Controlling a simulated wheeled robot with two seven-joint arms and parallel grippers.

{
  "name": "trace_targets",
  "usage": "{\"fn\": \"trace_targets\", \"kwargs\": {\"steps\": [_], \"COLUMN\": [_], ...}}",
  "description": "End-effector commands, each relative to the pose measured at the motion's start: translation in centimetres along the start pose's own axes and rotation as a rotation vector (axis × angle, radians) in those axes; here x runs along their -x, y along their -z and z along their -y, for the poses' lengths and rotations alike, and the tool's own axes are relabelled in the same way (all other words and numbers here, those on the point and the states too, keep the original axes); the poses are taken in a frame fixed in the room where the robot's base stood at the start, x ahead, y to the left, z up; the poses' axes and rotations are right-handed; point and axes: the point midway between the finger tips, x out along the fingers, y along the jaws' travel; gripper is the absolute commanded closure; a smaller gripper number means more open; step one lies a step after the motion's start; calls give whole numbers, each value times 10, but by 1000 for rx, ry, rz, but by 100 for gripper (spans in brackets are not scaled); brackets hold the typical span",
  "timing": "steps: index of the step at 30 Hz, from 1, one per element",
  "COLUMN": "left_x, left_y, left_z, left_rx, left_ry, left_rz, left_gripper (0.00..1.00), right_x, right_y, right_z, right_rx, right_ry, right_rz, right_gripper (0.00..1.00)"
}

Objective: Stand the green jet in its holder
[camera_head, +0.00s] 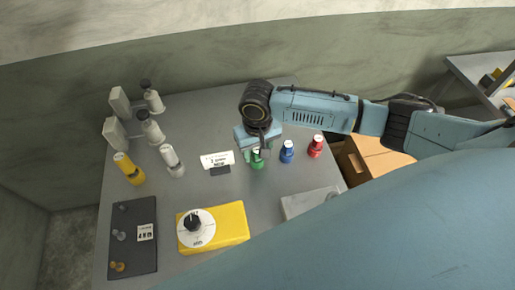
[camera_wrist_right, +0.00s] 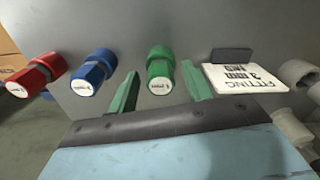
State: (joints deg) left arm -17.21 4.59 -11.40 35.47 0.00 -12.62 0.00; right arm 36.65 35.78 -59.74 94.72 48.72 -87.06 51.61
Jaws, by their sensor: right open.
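The green jet (camera_head: 257,160) stands on the grey table, right of a small white label card. It also shows in the right wrist view (camera_wrist_right: 160,72), with a white end face. My right gripper (camera_head: 257,150) is above it, pointing down, and partly hides it in the head view. In the right wrist view, my open green fingers (camera_wrist_right: 160,84) lie to either side of the green jet, with gaps visible; I cannot tell their exact height. I cannot tell which thing is the holder. My left gripper is not in view.
A blue jet (camera_head: 287,152) and a red jet (camera_head: 316,146) stand to the right. The label card (camera_head: 217,160) is close on the left. A yellow box with a dial (camera_head: 232,222), a dark plate with small fittings (camera_head: 133,205), and yellow (camera_head: 130,170) and grey (camera_head: 172,160) fittings stand further left.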

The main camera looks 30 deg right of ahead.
Motion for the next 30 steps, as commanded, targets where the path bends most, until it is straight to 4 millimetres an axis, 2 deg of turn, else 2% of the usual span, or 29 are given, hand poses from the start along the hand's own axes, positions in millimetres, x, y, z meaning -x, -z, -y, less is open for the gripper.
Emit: {"fn": "trace_targets", "kwargs": {"steps": [5,8,21,25,30], "left_x": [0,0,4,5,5], "left_y": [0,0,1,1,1], "left_z": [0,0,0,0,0], "left_rx": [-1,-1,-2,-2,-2], "left_ry": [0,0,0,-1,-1], "left_rz": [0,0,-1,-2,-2], "left_gripper": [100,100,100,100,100], "right_x": [2,9,97,114,123], "right_y": [0,0,1,1,0], "right_z": [0,0,0,0,0], "right_rx": [0,-1,1,-1,-1], "right_ry": [0,1,1,1,1], "right_rz": [-1,-1,-3,-2,1], "right_gripper": [50,50,50,50,50]}}
